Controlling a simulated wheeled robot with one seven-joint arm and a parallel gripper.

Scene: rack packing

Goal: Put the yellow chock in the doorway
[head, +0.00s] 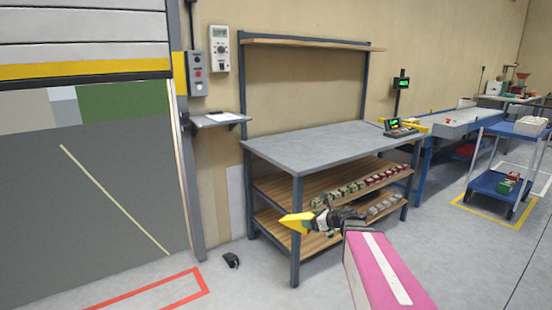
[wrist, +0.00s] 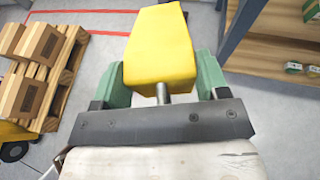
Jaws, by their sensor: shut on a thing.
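The yellow chock (head: 294,222) is in my gripper (head: 313,221), in front of the workbench's lower shelves in the head view. In the wrist view the chock (wrist: 160,45) sits between the two green fingers of my gripper (wrist: 163,72), which are shut on it. The chock is in the air, clear of the floor. The doorway (head: 105,190) is at the left of the head view, with its striped roller door (head: 85,45) raised above it. The gripper and chock are to the right of the doorway.
The workbench (head: 330,143) with stocked shelves stands right of the doorway. A small black object (head: 231,261) lies on the floor near its leg. A red floor outline (head: 207,283) lies before the doorway. The wrist view shows a pallet with boxes (wrist: 40,42) at left.

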